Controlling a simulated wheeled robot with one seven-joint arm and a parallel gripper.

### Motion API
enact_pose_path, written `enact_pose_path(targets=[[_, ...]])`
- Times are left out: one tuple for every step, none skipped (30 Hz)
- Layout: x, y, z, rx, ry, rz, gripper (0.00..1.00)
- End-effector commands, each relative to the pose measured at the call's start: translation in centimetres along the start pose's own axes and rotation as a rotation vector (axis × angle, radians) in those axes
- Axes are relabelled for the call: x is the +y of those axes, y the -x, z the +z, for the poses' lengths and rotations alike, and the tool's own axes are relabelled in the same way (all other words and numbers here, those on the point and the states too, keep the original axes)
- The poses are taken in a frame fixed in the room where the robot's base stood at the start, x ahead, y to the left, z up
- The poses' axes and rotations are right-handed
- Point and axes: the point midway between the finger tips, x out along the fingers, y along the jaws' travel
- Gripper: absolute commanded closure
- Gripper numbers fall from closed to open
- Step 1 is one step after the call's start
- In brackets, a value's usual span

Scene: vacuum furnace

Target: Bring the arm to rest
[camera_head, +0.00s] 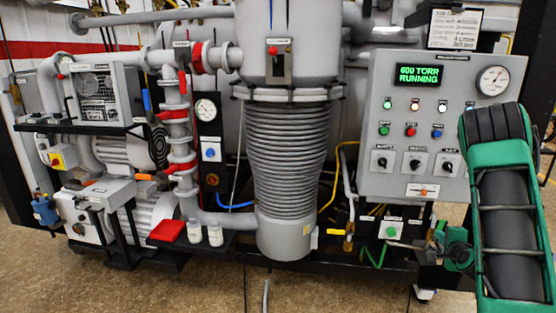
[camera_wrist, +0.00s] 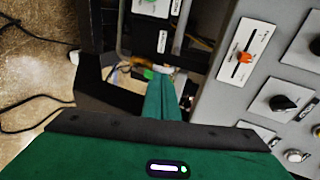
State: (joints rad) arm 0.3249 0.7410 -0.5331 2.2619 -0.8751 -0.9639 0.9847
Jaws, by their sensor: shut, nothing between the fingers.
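My arm comes down the right side of the head view, in front of the right edge of the grey control panel (camera_head: 378,90). My gripper (camera_wrist: 161,78) is green and shut, with nothing held. In the wrist view its fingers point away from the camera, toward the dark frame below the panel. In the head view the green gripper shows low at the right, under the panel's lower right corner and partly hidden by my arm. A small box with a green button (camera_head: 391,229) is left of it. I see no contact between fingers and box.
The panel's display (camera_head: 418,75) reads 600 TORR RUNNING. Knobs (camera_head: 416,162) and an orange-handled switch (camera_head: 423,191) sit close to my arm; the switch also shows in the wrist view (camera_wrist: 244,57). A ribbed grey column (camera_head: 288,150) stands mid-view. Open floor (camera_head: 200,285) lies in front.

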Motion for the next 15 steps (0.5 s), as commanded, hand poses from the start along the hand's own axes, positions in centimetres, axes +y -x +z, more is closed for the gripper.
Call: enact_pose_path(targets=[[-0.9, 0.8, 1.0, -0.027, 0.051, 0.027, 1.00], [-1.1, 1.2, 1.5, -0.043, 0.083, 0.050, 1.00], [-1.4, 1.9, 2.2, -0.065, 0.127, 0.080, 1.00], [-1.5, 2.4, 2.7, -0.082, 0.161, 0.102, 1.00], [-1.6, 3.0, 3.2, -0.098, 0.194, 0.125, 1.00], [-1.8, 3.8, 3.8, -0.120, 0.238, 0.154, 1.00], [-1.9, 4.4, 4.3, -0.137, 0.270, 0.175, 1.00], [-2.0, 5.1, 4.7, -0.153, 0.302, 0.196, 1.00], [-2.1, 6.0, 5.1, -0.175, 0.345, 0.225, 1.00], [-2.2, 6.8, 5.4, -0.190, 0.378, 0.247, 1.00], [-2.2, 7.6, 5.7, -0.207, 0.408, 0.269, 1.00], [-2.2, 8.7, 6.1, -0.229, 0.450, 0.297, 1.00], [-2.3, 9.5, 6.4, -0.246, 0.482, 0.318, 1.00], [-2.3, 10.4, 6.6, -0.261, 0.512, 0.339, 1.00], [-2.2, 11.6, 6.8, -0.283, 0.552, 0.368, 1.00]])
